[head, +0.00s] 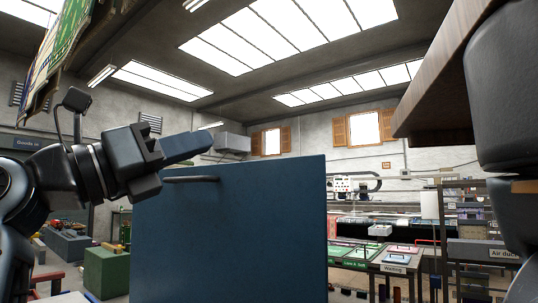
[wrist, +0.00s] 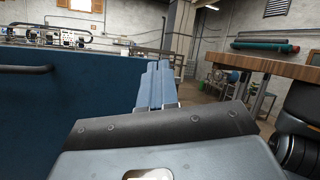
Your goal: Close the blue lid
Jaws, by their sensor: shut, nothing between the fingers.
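The blue lid (head: 235,240) stands upright as a large flat panel in the middle of the head view. A dark bar handle (head: 191,179) sits near its top left edge. My gripper (head: 205,140) is shut and empty, pointing right, just above the handle and in front of or over the lid's top edge; I cannot tell whether it touches. In the wrist view the lid (wrist: 75,95) fills the left side, with its handle (wrist: 25,69) at the far left. The shut fingers (wrist: 157,72) point forward beside the lid's edge. What the lid is hinged to is hidden.
A wooden worktop (wrist: 255,63) stands to the right in the wrist view. A wooden surface (head: 445,75) overhangs at upper right in the head view. Benches with trays (head: 395,260) stand behind at right. A green box (head: 106,272) stands at lower left.

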